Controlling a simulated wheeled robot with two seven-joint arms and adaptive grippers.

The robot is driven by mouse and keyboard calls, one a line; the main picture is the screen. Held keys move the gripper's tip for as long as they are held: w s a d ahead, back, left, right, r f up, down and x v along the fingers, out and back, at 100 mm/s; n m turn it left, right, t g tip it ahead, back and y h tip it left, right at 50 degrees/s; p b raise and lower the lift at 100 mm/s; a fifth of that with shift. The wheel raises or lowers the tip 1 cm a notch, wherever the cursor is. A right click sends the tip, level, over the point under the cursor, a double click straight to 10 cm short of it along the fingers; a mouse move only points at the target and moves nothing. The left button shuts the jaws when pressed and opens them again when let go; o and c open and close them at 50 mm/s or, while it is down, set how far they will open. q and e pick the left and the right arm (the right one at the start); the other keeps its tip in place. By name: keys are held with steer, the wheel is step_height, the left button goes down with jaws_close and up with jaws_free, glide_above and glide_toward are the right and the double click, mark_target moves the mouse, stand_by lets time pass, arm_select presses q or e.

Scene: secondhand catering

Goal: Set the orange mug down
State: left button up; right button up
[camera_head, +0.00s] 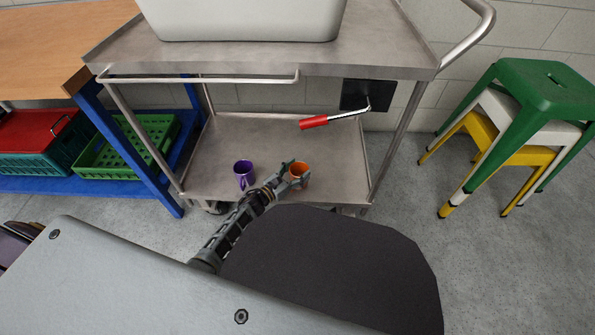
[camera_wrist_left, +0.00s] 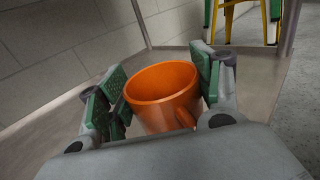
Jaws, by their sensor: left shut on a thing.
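The orange mug (camera_head: 300,174) is at the front of the trolley's lower shelf (camera_head: 232,138). My left gripper (camera_head: 290,174) reaches in from the left and is shut on it. In the left wrist view the orange mug (camera_wrist_left: 160,92) is upright or nearly so, its open rim showing, between the green-padded fingers of my left gripper (camera_wrist_left: 163,88). Its handle points toward the wrist. I cannot tell whether its base touches the shelf. My right gripper is not in view.
A purple mug (camera_head: 244,174) stands on the lower shelf, left of the orange one. A red-handled tool (camera_head: 315,122) is above the shelf's back. The upper shelf (camera_head: 385,52) holds a white tub (camera_head: 240,18). Stacked stools (camera_head: 535,90) stand at the right. The shelf's middle is bare.

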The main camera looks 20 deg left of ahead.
arm_select(q)
steer(key=o, duration=1.2)
steer(key=shift+f, duration=0.1)
steer(key=shift+c, duration=0.2)
steer(key=o, duration=0.4)
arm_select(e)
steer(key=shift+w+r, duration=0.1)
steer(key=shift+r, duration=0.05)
arm_select(q)
steer(key=p+v, duration=0.3)
steer(key=v, duration=0.7)
steer(key=shift+s+a, duration=0.1)
steer(key=shift+s, duration=0.25)
steer(key=shift+s+a, duration=0.35)
steer(key=shift+s, duration=0.25)
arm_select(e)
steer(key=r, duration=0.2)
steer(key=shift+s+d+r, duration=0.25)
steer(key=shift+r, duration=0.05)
arm_select(q)
steer(key=shift+r+n, duration=0.25)
steer(key=shift+n, duration=0.05)
